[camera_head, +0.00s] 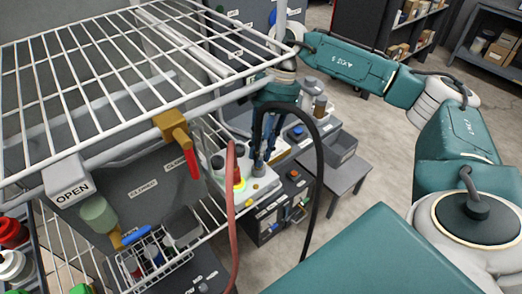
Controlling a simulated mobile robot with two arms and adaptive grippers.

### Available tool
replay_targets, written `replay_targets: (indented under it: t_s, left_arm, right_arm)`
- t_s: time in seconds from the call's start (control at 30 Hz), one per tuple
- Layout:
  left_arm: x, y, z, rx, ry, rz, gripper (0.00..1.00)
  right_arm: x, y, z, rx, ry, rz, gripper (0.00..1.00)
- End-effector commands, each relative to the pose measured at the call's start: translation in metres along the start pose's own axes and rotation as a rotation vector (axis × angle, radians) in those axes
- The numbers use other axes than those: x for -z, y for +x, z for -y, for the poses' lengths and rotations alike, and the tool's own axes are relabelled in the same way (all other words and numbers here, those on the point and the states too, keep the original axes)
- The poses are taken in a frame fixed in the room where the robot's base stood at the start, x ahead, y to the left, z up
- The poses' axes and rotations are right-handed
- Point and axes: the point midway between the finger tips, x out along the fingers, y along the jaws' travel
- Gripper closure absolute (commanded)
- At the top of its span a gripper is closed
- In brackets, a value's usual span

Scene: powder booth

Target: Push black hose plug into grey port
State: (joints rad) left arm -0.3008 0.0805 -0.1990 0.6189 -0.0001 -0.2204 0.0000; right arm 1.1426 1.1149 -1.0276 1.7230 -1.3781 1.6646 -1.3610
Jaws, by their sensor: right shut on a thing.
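My right gripper (259,150) points down over a pale equipment panel, behind the wire rack. It is shut on the black hose plug, which is mostly hidden between its fingers. The black hose (319,150) arcs out beside the gripper and hangs down to the right. A small grey cylindrical part, possibly the grey port (258,170), stands directly under the fingertips. I cannot tell whether the plug touches it or is inside it. My left gripper is not in view.
A white wire rack (110,70) fills the left. A red hose (231,210) hangs in front of the panel. A grey table (340,172) stands right of the panel; open floor lies beyond.

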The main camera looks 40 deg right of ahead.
Motion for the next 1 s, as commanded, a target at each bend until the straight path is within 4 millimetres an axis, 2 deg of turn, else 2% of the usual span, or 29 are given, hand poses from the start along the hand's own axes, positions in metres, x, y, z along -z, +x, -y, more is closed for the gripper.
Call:
replay_targets:
  t_s: [1.0]
  left_arm:
    - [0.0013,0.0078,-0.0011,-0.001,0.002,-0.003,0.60]
  right_arm:
    - [0.0025,0.0070,0.0000,0.000,0.000,0.000,1.00]
